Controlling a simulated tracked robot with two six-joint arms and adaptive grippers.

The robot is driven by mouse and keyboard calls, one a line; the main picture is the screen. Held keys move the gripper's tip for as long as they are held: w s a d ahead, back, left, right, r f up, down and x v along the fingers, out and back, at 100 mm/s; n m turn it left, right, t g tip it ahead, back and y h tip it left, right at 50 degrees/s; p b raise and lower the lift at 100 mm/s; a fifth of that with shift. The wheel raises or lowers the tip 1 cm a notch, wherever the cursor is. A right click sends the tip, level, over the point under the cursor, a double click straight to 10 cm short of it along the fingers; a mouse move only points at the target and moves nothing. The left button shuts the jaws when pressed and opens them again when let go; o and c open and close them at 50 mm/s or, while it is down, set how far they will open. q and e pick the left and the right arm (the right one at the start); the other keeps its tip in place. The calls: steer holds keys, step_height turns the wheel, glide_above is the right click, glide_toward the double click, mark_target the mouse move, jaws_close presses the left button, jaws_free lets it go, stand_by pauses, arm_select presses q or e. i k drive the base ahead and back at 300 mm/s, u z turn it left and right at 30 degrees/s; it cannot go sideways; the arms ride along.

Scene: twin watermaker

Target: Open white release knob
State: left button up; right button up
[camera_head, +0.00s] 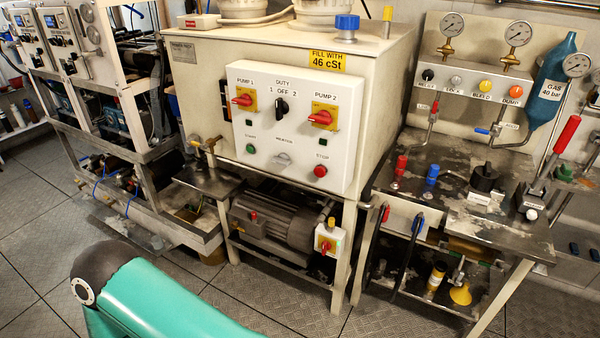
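A small round white knob (532,214) sits low on the front of the hand pump block (532,197) at the right of the steel bench. A lever with a red grip (567,134) rises from this block, tilted to the right. A pale grey-white knob (456,80) is also on the gauge panel, second from the left in its row; its label is too small to read surely. Whether either knob is turned open cannot be told. Neither of my grippers is in view. Only a teal link of my arm shows at the bottom left, well away from the bench.
The gauge panel (470,62) stands behind the bench (500,226), with a blue gas bottle (553,85) beside it. Black and red fittings stand on the bench. A cream tank (386,82) with a white control box (292,130) stands to the left.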

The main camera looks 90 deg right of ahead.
mark_target(531, 215)
steer(key=u, duration=0.4)
steer(key=i, duration=0.45)
steer(key=z, duration=2.45)
steer(key=i, duration=0.35)
steer(key=z, duration=2.3)
steer(key=k, duration=0.35)
steer(key=z, duration=0.55)
steer(key=i, duration=1.45)
steer(key=u, duration=0.5)
